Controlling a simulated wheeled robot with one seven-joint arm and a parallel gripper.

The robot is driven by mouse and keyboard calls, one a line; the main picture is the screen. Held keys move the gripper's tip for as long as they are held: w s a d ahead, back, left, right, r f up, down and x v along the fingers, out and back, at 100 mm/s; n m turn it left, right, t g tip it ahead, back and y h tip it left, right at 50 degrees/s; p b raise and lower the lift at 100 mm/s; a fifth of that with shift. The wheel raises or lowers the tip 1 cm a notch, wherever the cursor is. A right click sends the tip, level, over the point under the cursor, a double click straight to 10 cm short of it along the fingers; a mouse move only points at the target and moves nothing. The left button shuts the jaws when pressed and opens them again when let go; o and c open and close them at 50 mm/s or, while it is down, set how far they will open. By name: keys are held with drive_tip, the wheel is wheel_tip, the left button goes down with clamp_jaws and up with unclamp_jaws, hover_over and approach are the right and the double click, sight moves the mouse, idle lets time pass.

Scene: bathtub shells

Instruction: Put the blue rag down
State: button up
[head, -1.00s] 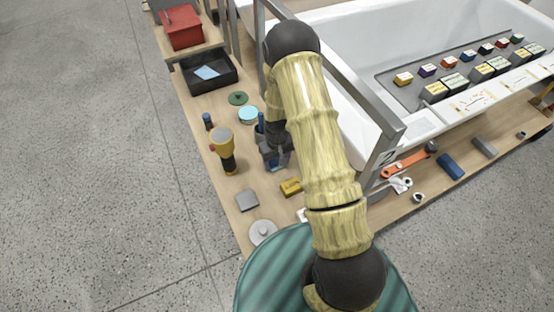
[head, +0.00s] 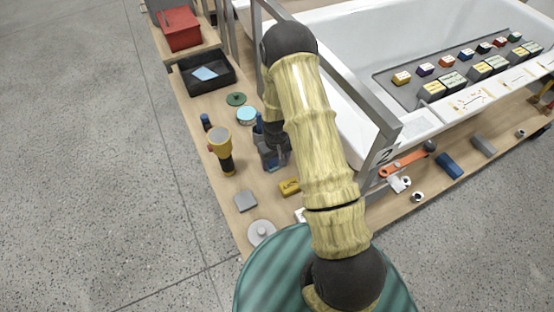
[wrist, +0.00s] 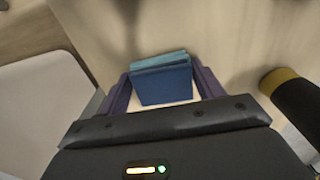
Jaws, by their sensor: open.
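The blue rag (wrist: 163,84) shows in the wrist view as a folded dark blue piece with a lighter blue strip along its far edge. It lies between the two fingers of my gripper (wrist: 162,74). The fingers are open, one on each side of the rag; whether they touch it I cannot tell. In the head view my gripper (head: 276,161) is low over the wooden bench top (head: 262,190), and the rag is mostly hidden by it.
A yellow-and-black flashlight (head: 221,148) stands left of my gripper. A yellow block (head: 289,187), grey block (head: 245,201) and round grey lid (head: 261,232) lie nearer. A black tray (head: 188,86) is farther back. A grey metal frame and white tub (head: 350,45) are right.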

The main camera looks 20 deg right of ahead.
sight(275, 160)
drive_tip(key=shift+s+a+f, duration=0.25)
drive_tip(key=shift+a+f, duration=0.05)
drive_tip(key=shift+a, duration=0.05)
drive_tip(key=shift+r, duration=0.15)
wheel_tip(275, 160, up, 13)
drive_tip(key=shift+w+d+f, duration=0.2)
idle(0.6)
drive_tip(key=s+r+m+t, duration=0.2)
drive_tip(key=s+r, duration=1.3)
drive_tip(key=s, duration=0.1)
drive_tip(key=shift+t, duration=0.3)
